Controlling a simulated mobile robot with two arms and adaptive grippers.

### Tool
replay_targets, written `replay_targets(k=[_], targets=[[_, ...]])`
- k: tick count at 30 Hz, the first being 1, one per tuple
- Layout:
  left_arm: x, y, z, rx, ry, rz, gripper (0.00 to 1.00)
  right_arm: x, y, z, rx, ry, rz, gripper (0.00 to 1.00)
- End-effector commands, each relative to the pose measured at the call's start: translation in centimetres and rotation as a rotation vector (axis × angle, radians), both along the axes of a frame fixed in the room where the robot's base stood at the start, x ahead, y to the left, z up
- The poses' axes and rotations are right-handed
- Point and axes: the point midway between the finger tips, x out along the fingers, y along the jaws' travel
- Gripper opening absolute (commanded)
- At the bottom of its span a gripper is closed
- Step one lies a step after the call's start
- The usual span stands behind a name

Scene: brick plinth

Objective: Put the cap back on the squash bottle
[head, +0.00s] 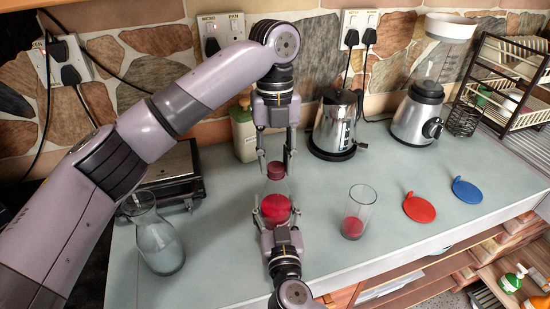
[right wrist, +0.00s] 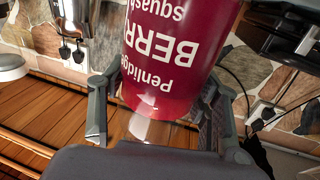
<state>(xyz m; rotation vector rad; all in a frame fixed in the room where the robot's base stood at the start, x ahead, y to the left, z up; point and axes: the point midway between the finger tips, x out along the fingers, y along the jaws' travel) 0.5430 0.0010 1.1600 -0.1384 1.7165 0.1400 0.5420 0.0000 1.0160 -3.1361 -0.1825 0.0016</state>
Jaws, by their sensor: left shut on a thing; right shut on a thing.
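The squash bottle (head: 276,209) stands upright on the grey-green counter, with clear shoulders and a red label. My right gripper (head: 281,228), coming from the front edge, is shut around its lower body. The bottle's dark red label (right wrist: 175,50) fills the upper middle of the right wrist view, between the fingers of that gripper (right wrist: 155,110). My left gripper (head: 276,166) points down from above, shut on the red cap (head: 277,169). The cap is right over the bottle's mouth. I cannot tell whether it is seated on the neck or just above it.
A glass with red drink (head: 356,214) stands right of the bottle, with a red disc (head: 420,208) and a blue disc (head: 467,191) beyond. A glass carafe (head: 158,243) is at the left. A cream container (head: 243,135), kettle (head: 337,125) and blender (head: 424,105) stand behind.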

Motion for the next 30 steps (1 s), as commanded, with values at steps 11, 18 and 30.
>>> replay_targets(k=[11,18,30], targets=[[-0.05,-0.30,0.09,0.002,-0.004,-0.813,0.21,-0.03,0.04,-0.06,-0.001,0.001,0.001,0.00],[-0.11,-0.41,0.02,-0.002,-0.005,-1.009,0.21,-0.05,0.05,-0.08,-0.002,0.001,0.002,0.00],[-0.13,-0.38,-0.02,-0.002,-0.003,-1.006,0.53,-0.04,0.06,-0.08,-0.001,0.002,0.002,0.00]])
